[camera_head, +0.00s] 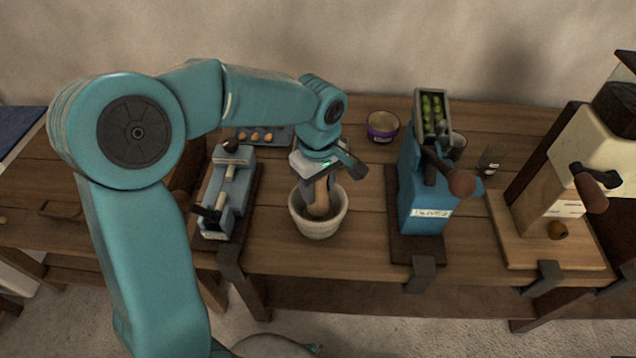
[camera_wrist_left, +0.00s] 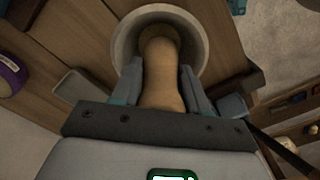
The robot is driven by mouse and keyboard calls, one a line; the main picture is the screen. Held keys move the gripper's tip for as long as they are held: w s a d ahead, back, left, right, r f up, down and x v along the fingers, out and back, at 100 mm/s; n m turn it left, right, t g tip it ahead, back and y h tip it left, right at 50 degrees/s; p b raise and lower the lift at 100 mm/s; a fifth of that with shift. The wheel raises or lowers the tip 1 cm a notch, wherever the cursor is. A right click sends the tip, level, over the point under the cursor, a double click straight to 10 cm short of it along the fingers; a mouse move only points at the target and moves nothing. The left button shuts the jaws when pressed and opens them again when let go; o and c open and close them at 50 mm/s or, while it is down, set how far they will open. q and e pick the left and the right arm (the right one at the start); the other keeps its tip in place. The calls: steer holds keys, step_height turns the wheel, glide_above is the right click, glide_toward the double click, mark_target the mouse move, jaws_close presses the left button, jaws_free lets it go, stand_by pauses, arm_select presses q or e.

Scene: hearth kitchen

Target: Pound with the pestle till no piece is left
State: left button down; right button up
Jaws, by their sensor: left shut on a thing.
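The wooden pestle (camera_head: 319,200) stands a little tilted with its lower end inside the pale stone mortar (camera_head: 302,222). My left gripper (camera_head: 321,175) is above the mortar and shut on the upper part of the pestle. In the left wrist view, the fingers of my left gripper (camera_wrist_left: 163,88) close around the pestle (camera_wrist_left: 161,72), which reaches down into the mortar (camera_wrist_left: 120,47). The pestle hides most of the bowl's floor, so I cannot see pieces in it. My right gripper is not in view.
A blue-grey clamped device (camera_head: 229,195) stands left of the mortar, and a blue hand-crank mill (camera_head: 424,195) stands to the right. A cream grinder (camera_head: 566,165) is farther right. A purple tub (camera_head: 383,126) and a dark tray (camera_head: 283,140) with small brown pieces sit behind.

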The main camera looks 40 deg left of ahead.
arm_select(q)
steer(key=shift+f+b, duration=0.45)
steer(key=shift+f, duration=0.35)
steer(key=shift+r+p, duration=1.9)
steer(key=shift+r, duration=0.6)
steer(key=shift+f, duration=0.1)
steer(key=shift+f, duration=0.2)
steer(key=shift+w+f+b, duration=0.1)
steer(key=shift+f+b, duration=0.5)
steer(key=shift+b, duration=0.15)
